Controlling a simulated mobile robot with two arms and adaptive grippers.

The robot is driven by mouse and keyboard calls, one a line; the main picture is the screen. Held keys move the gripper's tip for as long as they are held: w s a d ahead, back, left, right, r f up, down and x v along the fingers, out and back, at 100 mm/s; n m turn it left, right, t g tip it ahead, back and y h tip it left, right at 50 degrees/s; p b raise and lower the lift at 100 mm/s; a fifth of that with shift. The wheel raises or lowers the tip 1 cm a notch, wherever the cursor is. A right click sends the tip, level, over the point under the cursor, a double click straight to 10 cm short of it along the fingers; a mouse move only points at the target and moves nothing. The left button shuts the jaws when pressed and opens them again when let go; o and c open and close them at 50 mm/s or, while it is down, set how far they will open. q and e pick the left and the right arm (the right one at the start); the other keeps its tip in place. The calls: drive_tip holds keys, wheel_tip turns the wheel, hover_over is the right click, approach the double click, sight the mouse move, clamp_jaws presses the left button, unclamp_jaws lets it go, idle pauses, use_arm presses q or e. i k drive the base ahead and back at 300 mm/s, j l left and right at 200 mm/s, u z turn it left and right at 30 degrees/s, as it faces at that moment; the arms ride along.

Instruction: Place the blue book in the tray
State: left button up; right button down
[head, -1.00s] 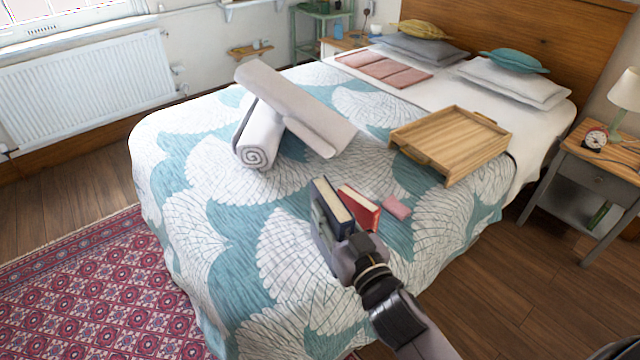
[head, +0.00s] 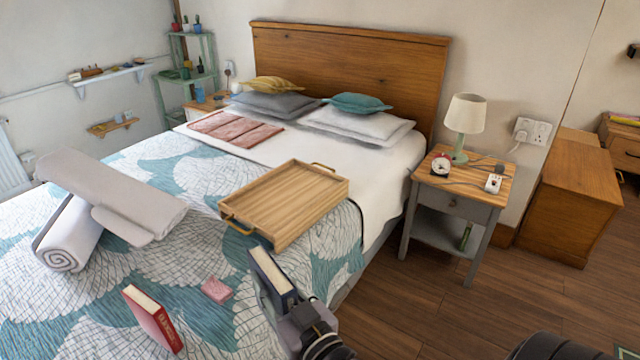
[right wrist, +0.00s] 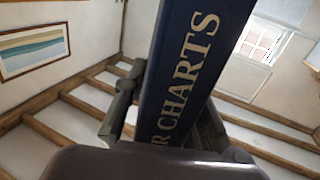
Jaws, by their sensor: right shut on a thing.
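The dark blue book (head: 270,271) is held upright in my right gripper (head: 290,312), just in front of the tray's near side. In the right wrist view the book (right wrist: 184,70) fills the middle, with "CHARTS" on its spine, between the fingers of the gripper (right wrist: 165,120). The wooden tray (head: 283,203) lies on the bed, empty, with brass handles at its ends. It is beyond and slightly above the book in the head view. My left gripper is not in view.
A red book (head: 153,318) stands on the bed at lower left, with a small pink block (head: 217,290) beside it. Rolled and folded grey towels (head: 110,200) lie left of the tray. A nightstand (head: 455,200) with lamp and clock stands right of the bed.

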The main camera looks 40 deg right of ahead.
sight(286, 195)
drive_tip(key=i+l, duration=0.15)
drive_tip(key=l, duration=0.25)
drive_tip(key=i+l, duration=0.15)
drive_tip(key=l, duration=0.25)
drive_tip(key=i+l, duration=0.2)
drive_tip(key=l, duration=0.15)
drive_tip(key=i+l, duration=0.15)
drive_tip(key=l, duration=0.25)
drive_tip(key=i, duration=0.6)
